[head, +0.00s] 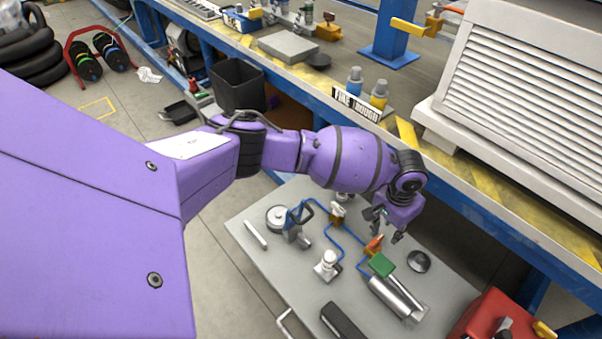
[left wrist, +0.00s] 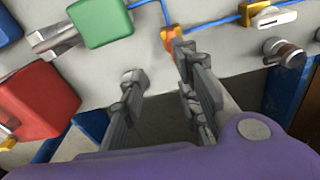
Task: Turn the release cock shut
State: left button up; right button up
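A small cock with an orange-red handle (head: 374,244) sits on the blue pipe beside a green block (head: 381,264) on the grey board (head: 262,268). A second cock with a pale lever (head: 337,212) sits further back on the pipe. I cannot tell which is the release cock. My left gripper (head: 385,226) is above the board near the orange-handled cock, fingers apart and empty. In the left wrist view, the orange handle (left wrist: 171,38) is just beyond the right-hand finger of my left gripper (left wrist: 157,66); contact cannot be told. My right gripper is not in view.
A metal cylinder (head: 396,297), a dark disc (head: 419,261) and a white-topped fitting (head: 328,264) stand near the cock. A red box (head: 492,318) is at the front right. The workbench edge (head: 480,192) runs behind my arm.

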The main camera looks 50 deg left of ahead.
aim_at(377, 239)
pick_arm(q)
jog(key=shift+w+a+n+g+y, duration=0.15)
jog(key=shift+a+n, duration=0.1)
jog(key=shift+a, duration=0.2)
jog(key=shift+w+a+n+g+y, duration=0.15)
jog(key=shift+a+n, duration=0.1)
jog(key=shift+a, duration=0.15)
jog(key=shift+s+a+f+b, duration=0.1)
jog(key=shift+a+b, duration=0.15)
jog(key=shift+b, duration=0.15)
notch_tip(377, 239, down, 7)
jog(key=b, duration=0.3)
jog(key=shift+b, duration=0.3)
grip_shut()
